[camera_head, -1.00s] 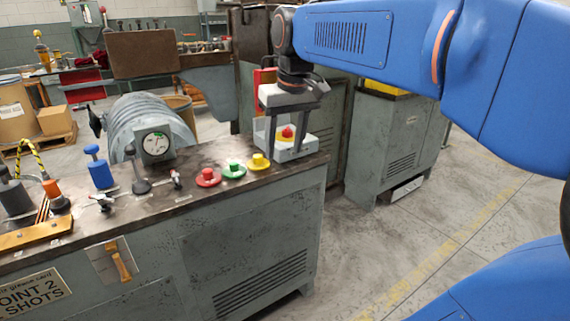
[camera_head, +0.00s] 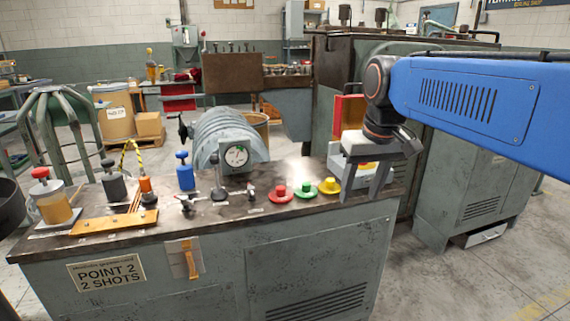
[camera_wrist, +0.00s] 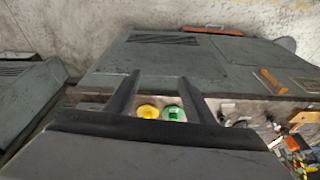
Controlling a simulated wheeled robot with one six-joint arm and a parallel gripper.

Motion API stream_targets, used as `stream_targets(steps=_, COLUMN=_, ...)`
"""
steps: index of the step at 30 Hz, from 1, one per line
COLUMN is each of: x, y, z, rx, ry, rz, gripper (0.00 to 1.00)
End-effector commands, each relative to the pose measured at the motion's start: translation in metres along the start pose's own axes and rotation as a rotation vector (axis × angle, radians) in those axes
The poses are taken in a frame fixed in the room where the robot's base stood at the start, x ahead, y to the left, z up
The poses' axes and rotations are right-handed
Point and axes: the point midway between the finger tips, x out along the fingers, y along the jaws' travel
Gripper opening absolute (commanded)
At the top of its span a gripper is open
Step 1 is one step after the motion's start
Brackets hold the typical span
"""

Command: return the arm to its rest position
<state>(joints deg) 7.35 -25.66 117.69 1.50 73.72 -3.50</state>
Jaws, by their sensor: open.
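My blue arm comes in from the right in the head view. My gripper (camera_head: 362,190) points down, its two grey fingers apart and nothing between them. It hangs at the right end of the console top (camera_head: 120,225), in front of a pale box with a red and yellow button (camera_head: 367,165), which it partly hides. The wrist view shows the open fingers (camera_wrist: 158,85), with the yellow button (camera_wrist: 148,111) and the green button (camera_wrist: 173,113) seen beyond them. I cannot tell the exact gap to the console.
Red (camera_head: 279,192), green (camera_head: 304,188) and yellow (camera_head: 329,185) buttons line the console's right side. A grey cabinet (camera_head: 470,190) stands at the right. Open floor lies at the front right.

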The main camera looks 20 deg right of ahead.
Motion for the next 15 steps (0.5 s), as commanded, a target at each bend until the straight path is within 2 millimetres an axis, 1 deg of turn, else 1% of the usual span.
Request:
stream_targets(steps=2, x=0.001, y=0.0, z=0.002, rx=-0.001, ry=0.001, rz=0.0, gripper=0.49)
stream_targets(steps=5, x=0.007, y=-0.003, z=0.012, rx=-0.006, ry=0.011, rz=0.0, gripper=0.49)
stream_targets(steps=8, x=0.021, y=-0.009, z=0.035, rx=-0.017, ry=0.032, rz=-0.001, gripper=0.49)
stream_targets(steps=15, x=0.075, y=-0.022, z=0.106, rx=-0.049, ry=0.106, rz=-0.004, gripper=0.49)
